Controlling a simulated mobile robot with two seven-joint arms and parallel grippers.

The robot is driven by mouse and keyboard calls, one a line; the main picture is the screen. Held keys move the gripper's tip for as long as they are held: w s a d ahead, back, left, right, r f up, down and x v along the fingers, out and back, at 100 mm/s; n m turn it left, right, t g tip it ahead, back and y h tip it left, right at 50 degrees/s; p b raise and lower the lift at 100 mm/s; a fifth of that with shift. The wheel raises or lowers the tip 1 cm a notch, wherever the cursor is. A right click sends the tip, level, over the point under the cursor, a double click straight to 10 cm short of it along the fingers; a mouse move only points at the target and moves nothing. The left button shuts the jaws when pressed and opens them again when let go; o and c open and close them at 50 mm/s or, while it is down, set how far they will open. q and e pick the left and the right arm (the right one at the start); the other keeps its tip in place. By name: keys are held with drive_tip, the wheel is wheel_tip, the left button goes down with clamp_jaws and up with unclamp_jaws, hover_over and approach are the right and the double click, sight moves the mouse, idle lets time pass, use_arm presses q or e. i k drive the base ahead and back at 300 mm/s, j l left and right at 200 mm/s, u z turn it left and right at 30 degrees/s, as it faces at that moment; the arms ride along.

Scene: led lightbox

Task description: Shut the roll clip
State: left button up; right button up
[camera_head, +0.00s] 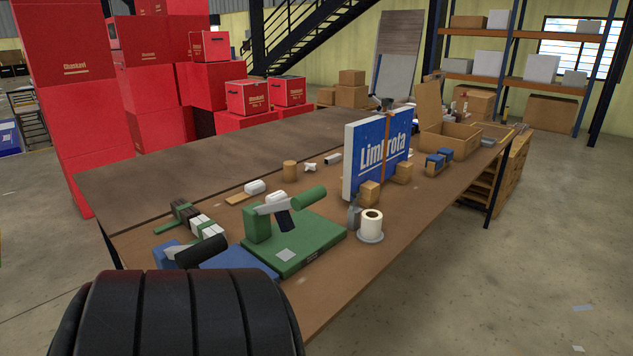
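No part is labelled as the roll clip, and I cannot tell for certain which one it is. A green stand (300,245) with a flat base and upright block lies on the near part of the table. A pale arm (271,204) on it runs to a green cylinder (310,197), with a dark piece hanging below. A blue stand (238,258) with a black cylinder (201,250) sits to its left. A white roll (370,221) stands on a grey round base to the right. Neither gripper is in view.
The brown table (340,275) holds a blue-and-white sign panel (377,152) with small wooden blocks beside it. Several clamp-like pieces lie at left. An open wooden box (450,137) stands farther back. Red boxes (75,90) are stacked behind. Open floor (540,240) lies right.

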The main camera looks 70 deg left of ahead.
sight(356, 194)
drive_tip(key=i+u, duration=0.25)
drive_tip(key=u, duration=0.15)
drive_tip(key=i+u, duration=0.25)
drive_tip(key=u, duration=0.2)
drive_tip(key=i+u, duration=0.2)
drive_tip(key=u, duration=0.2)
drive_tip(key=i+l+u, duration=0.2)
drive_tip(key=u, duration=0.25)
drive_tip(key=i+l+u, duration=0.15)
drive_tip(key=u, duration=0.25)
drive_tip(key=i+l+u, duration=0.2)
drive_tip(key=u, duration=0.25)
drive_tip(key=i+l+u, duration=0.15)
drive_tip(key=l+u, duration=0.25)
drive_tip(key=i+l+u, duration=0.1)
drive_tip(key=u, duration=0.35)
